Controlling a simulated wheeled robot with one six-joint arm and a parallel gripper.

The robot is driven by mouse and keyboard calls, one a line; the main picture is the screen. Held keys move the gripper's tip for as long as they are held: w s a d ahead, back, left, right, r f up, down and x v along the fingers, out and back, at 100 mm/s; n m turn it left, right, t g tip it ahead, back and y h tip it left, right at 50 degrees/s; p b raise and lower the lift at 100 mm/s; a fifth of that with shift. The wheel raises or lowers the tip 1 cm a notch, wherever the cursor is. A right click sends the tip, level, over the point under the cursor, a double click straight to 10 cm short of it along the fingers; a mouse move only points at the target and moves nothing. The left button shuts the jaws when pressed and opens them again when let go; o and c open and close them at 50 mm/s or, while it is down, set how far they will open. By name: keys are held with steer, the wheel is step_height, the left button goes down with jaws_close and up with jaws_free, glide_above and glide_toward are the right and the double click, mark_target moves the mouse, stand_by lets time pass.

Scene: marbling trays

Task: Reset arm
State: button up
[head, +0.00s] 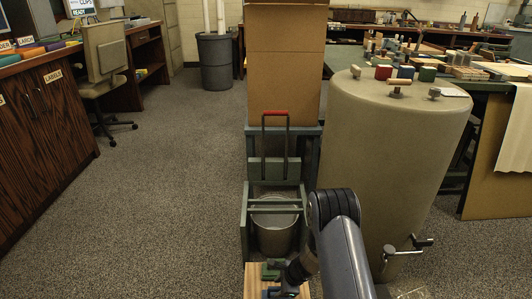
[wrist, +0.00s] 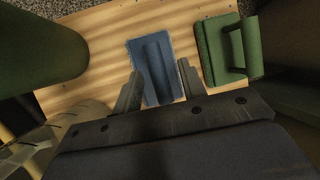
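My gripper (wrist: 160,67) is open in the wrist view, with its two fingers apart. Between and beyond them lies a blue block with a raised ridge (wrist: 150,58) on a striped wooden board (wrist: 95,40). I see no finger closed on the ridge; whether either finger touches the block, I cannot tell. A green block with a handle (wrist: 212,50) lies to the right on the board. In the head view my gripper (head: 283,281) is low at the bottom centre, over the board (head: 256,283) and partly hidden by my own arm.
A large beige drum (head: 400,145) stands close on the right, with a tap (head: 408,248) low on it. A metal bucket (head: 274,236) stands in a frame behind the board. A cardboard box (head: 284,70) rises beyond. Open carpet (head: 170,180) lies to the left.

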steer(key=p+v, duration=0.3)
steer(key=v, duration=0.6)
steer(key=b+x, duration=0.2)
steer(key=x, duration=0.4)
steer(key=b+x, duration=0.3)
steer(key=x, duration=0.4)
steer(key=shift+s+d+b, duration=0.2)
steer(key=shift+b, duration=0.1)
step_height(320, 180, up, 12)
steer(key=p, duration=0.6)
steer(key=shift+s+d+r+p, duration=0.1)
steer(key=shift+r+p, duration=0.1)
steer(key=shift+p, duration=0.1)
steer(key=s+d+r+n+g+p, duration=0.2)
steer(key=r+n+p, duration=0.3)
steer(key=r+p, duration=0.4)
steer(key=s+d+r+n+g+h+p, duration=0.1)
steer(key=s+d+r+n+p, duration=0.3)
steer(key=r+p, duration=0.6)
steer(key=s+d+r+n+g+p, duration=0.3)
steer(key=r+n+p, duration=0.3)
steer(key=r+p, duration=0.4)
steer(key=shift+s+d+r+h, duration=0.3)
steer(key=shift+r, duration=0.7)
steer(key=shift+d, duration=0.1)
